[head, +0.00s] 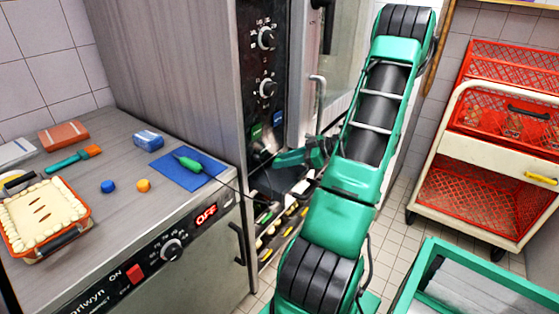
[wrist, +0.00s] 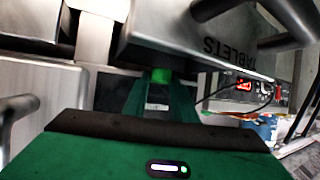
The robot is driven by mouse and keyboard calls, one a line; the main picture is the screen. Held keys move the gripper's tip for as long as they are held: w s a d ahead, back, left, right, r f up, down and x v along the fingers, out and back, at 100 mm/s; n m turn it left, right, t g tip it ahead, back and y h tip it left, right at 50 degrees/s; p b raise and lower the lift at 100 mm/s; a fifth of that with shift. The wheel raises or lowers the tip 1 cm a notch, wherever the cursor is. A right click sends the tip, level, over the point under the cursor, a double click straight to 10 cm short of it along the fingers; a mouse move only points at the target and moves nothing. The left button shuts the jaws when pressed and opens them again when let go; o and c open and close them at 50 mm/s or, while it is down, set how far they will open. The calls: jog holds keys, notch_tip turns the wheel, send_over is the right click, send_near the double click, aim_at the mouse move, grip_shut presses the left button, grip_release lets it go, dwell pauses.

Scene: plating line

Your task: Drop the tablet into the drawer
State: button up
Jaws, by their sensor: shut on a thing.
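My gripper (wrist: 160,85) is shut on a small bright green piece, seemingly the tablet (wrist: 161,75), in the wrist view. In the head view my gripper (head: 302,158) is at the front of the steel oven, and the tablet cannot be made out there. A drawer (head: 272,186) with a dark inside stands open low on the oven's front, just below my gripper. In the wrist view a grey metal front marked TABLETS (wrist: 205,42) is close beside my fingers. Whether the tablet is over the drawer's opening cannot be told.
The steel counter (head: 110,150) on the left holds a pie (head: 42,215), a blue puck (head: 108,186), an orange puck (head: 144,185) and a green-handled probe (head: 188,163) on a blue mat (head: 205,177). A cart with red crates (head: 470,195) stands right.

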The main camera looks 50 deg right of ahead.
jog(key=o, duration=1.1)
jog(key=v, duration=1)
jog(key=shift+s+d+r, duration=0.15)
jog(key=shift+s, duration=0.15)
jog(key=w+a+r+m+g+h, duration=0.1)
jog(key=w+a+m+g, duration=0.2)
jog(key=a+g, duration=0.85)
jog(key=s+a+r+m+h, duration=0.2)
jog(key=s+a+r+m, duration=0.1)
jog(key=s+a, duration=0.3)
jog(key=s+a+r+m+h, duration=0.2)
jog(key=s+a+r+m, duration=0.1)
jog(key=s+a+m, duration=0.2)
jog(key=s+a, duration=0.2)
jog(key=a, duration=0.1)
jog(key=shift+s+a+m+h, duration=0.25)
jog(key=shift+a+m+h, duration=0.05)
jog(key=shift+a+m, duration=0.1)
